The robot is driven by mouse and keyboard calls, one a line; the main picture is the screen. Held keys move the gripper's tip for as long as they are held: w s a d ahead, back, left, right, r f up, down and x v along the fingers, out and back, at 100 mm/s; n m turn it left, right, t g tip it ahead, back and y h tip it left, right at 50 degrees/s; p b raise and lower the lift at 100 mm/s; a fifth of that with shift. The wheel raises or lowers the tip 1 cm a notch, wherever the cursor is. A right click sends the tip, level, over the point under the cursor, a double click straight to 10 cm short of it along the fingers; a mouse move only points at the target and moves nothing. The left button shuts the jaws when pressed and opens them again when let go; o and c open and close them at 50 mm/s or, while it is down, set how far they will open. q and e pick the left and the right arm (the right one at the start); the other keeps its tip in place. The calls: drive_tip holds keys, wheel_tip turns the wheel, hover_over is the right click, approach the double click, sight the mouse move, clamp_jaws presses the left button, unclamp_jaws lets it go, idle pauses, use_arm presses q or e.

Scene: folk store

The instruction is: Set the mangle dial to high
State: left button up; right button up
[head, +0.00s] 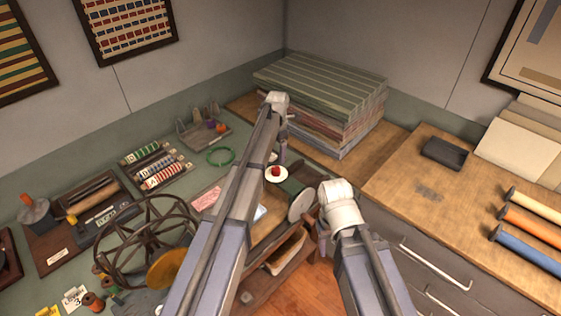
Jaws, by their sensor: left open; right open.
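A dark wooden device with a roller (92,194) lies on the green bench at the left and looks like the mangle. A marked dark plate (100,214) is on its front, but its setting is too small to read. A round white disc with a red knob (275,171) shows near the middle; I cannot tell whether it is the dial. My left gripper (283,152) is open and hangs just above and behind this disc in the picture. My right gripper (324,246) is open, pointing down at the right of the disc, partly hidden by its wrist.

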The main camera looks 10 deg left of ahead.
sight(276, 168)
use_arm(q)
drive_tip(key=shift+s+f, duration=0.1)
drive_tip(key=shift+f, duration=0.05)
wheel_tip(276, 168, down, 8)
drive_tip(key=b, duration=0.8)
drive_tip(key=shift+a+r, duration=0.1)
drive_tip(key=shift+r, duration=0.1)
clamp_jaws()
